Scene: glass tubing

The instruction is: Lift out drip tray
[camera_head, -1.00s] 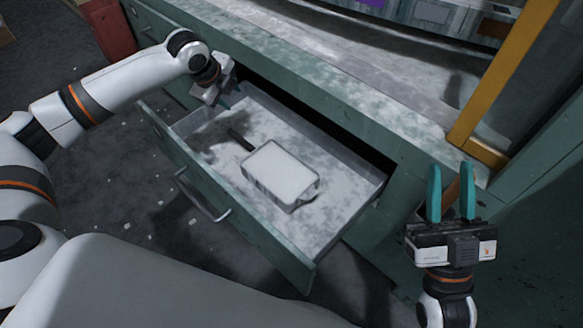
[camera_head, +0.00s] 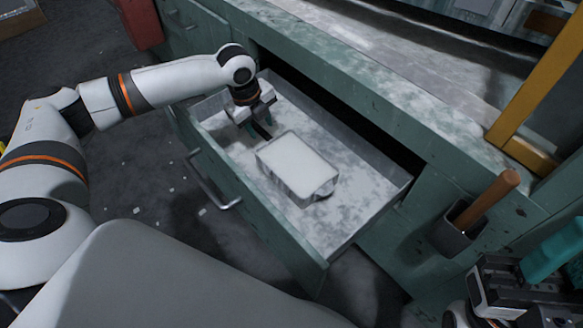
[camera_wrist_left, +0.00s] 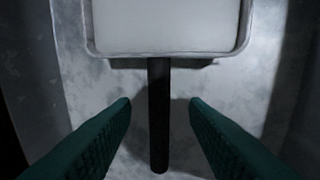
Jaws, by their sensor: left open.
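The drip tray (camera_head: 299,164) is a shallow rectangular metal tray with a pale, flat filling, lying in the open drawer (camera_head: 350,205). Its dark round handle (camera_wrist_left: 159,125) points toward my left gripper in the left wrist view, where the tray (camera_wrist_left: 166,50) is cut off by the top edge. My left gripper (camera_head: 257,130) is low in the drawer at the handle end. In the wrist view its teal fingers (camera_wrist_left: 160,103) are open, one on each side of the handle, with gaps on both sides. My right gripper (camera_head: 556,262) is partly out of frame at lower right, its fingers apart.
The drawer's front wall and pull handle (camera_head: 213,183) face me. The green bench's worktop (camera_head: 390,85) overhangs the drawer's back. A wooden-handled tool (camera_head: 487,200) stands in a small holder at right, near a yellow post (camera_head: 525,85). Bare drawer floor surrounds the tray.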

